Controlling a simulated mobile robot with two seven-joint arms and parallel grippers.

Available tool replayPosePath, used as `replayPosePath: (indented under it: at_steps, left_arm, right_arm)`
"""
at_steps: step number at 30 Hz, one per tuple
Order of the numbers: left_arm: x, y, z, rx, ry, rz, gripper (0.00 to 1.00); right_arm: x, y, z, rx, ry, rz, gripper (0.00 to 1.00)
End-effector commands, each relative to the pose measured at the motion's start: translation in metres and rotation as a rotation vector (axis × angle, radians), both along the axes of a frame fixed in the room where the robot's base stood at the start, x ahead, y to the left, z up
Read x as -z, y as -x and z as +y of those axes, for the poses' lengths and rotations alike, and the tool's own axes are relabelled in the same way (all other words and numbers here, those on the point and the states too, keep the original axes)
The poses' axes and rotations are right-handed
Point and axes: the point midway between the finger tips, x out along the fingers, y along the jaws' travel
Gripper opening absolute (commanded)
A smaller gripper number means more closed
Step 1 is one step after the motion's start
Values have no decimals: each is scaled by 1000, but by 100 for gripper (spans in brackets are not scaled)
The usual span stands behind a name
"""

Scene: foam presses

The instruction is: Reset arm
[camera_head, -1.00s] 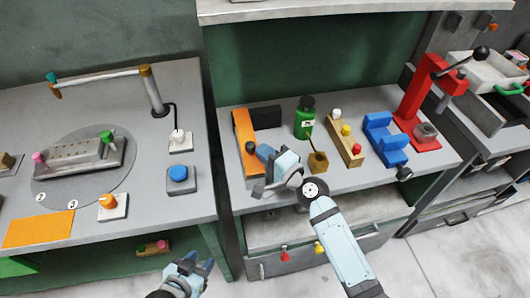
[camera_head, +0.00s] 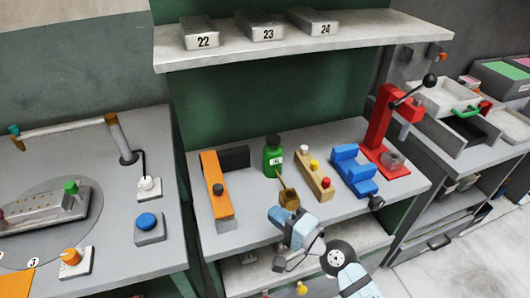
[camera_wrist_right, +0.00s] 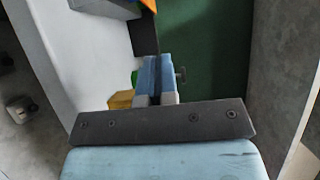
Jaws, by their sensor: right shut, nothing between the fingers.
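My right gripper (camera_head: 279,214) is over the front edge of the middle grey workbench (camera_head: 240,232) in the head view, its arm coming in from the lower right. In the right wrist view its two blue fingers (camera_wrist_right: 156,80) are together with nothing between them, against a green panel. My left gripper is out of view.
Near the right gripper on the bench stand an orange block (camera_head: 217,190), a green bottle (camera_head: 272,158), a brown pot (camera_head: 288,198), a wooden block with knobs (camera_head: 316,178), a blue holder (camera_head: 352,170) and a red press (camera_head: 378,130). A shelf (camera_head: 350,35) with numbered metal blocks hangs above.

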Motion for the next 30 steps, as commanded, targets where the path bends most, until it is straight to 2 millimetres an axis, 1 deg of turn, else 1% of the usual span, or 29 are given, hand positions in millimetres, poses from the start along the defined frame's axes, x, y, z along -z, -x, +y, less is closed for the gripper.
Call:
replayPosePath:
  at_steps: [5, 8, 11, 12, 14, 15, 18, 21, 25, 30]
  left_arm:
    - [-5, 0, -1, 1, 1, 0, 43]
    - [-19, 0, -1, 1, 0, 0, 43]
    - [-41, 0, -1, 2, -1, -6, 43]
    - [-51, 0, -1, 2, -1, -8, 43]
    - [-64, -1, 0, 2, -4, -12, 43]
    - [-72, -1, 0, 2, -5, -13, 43]
    - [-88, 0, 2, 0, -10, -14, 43]
    - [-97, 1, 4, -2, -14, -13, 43]
    - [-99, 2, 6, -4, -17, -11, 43]
    - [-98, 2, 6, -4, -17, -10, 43]
  right_arm:
    - [1, 3, -3, 11, 29, -10, 0]
    - [11, 16, -16, 51, 155, -51, 0]
    - [29, 42, -40, 103, 396, -124, 0]
    - [38, 55, -53, 118, 515, -156, 0]
    - [49, 76, -73, 128, 699, -205, 0]
    - [56, 91, -86, 125, 821, -235, 0]
    - [69, 127, -117, 95, 1102, -302, 0]
    - [77, 155, -141, 47, 1314, -352, 0]
    - [82, 176, -158, -3, 1469, -392, 0]
    - [83, 179, -161, -12, 1496, -399, 0]
